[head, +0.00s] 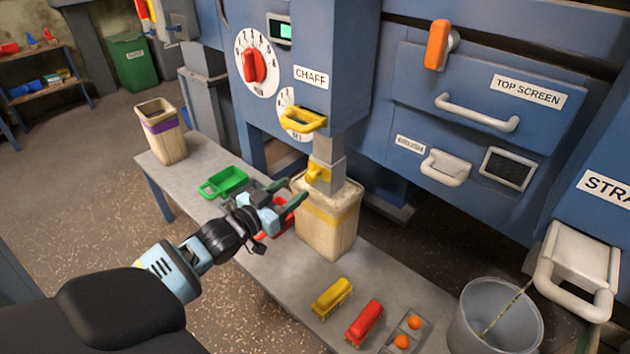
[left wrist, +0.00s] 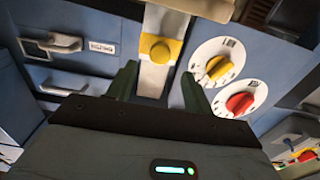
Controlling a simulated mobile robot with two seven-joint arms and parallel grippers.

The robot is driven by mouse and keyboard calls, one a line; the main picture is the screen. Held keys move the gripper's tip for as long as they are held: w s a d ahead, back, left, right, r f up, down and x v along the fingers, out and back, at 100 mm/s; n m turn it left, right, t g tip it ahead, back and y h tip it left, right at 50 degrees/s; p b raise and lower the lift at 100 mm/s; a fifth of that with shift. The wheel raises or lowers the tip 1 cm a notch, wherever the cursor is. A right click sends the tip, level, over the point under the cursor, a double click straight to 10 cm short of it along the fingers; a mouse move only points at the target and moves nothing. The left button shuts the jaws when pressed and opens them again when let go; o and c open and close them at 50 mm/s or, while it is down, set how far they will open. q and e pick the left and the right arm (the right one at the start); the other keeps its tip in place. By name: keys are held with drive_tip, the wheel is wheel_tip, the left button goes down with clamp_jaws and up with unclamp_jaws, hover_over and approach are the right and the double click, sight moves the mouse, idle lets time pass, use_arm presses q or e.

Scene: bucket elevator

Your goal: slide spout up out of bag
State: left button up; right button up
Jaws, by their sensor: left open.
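The grey metal spout (head: 328,150) comes down below the machine's CHAFF panel. Its lower end is hidden in the mouth of the tan bag (head: 328,232), which has a yellow band and stands on the bench. A yellow knob (head: 318,172) sits on the spout's front. My left gripper (head: 288,195) is open and empty, just left of the bag's top and apart from the knob. In the left wrist view the spout (left wrist: 152,78) and its knob (left wrist: 160,47) lie ahead, between the lines of the two green fingers (left wrist: 159,86). My right gripper is not in view.
A yellow handle (head: 303,121) juts out above the spout. Red and green scoops (head: 225,182) lie left of the bag. A second bag (head: 161,130) stands at the bench's left end. Brushes (head: 333,298) and a metal bucket (head: 492,318) are at the right front.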

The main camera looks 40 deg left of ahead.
sight(308, 179)
use_arm(q)
drive_tip(key=shift+w, duration=0.45)
drive_tip(key=shift+w+d+b, duration=0.2)
drive_tip(key=shift+w+b, duration=0.2)
drive_tip(key=shift+w, duration=1.3)
drive_tip(key=shift+w+d+b, duration=0.15)
drive_tip(key=shift+w+b, duration=0.2)
drive_tip(key=shift+w, duration=1.3)
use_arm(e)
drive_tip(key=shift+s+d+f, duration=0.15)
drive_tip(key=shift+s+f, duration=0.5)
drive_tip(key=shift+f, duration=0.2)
use_arm(q)
clamp_jaws()
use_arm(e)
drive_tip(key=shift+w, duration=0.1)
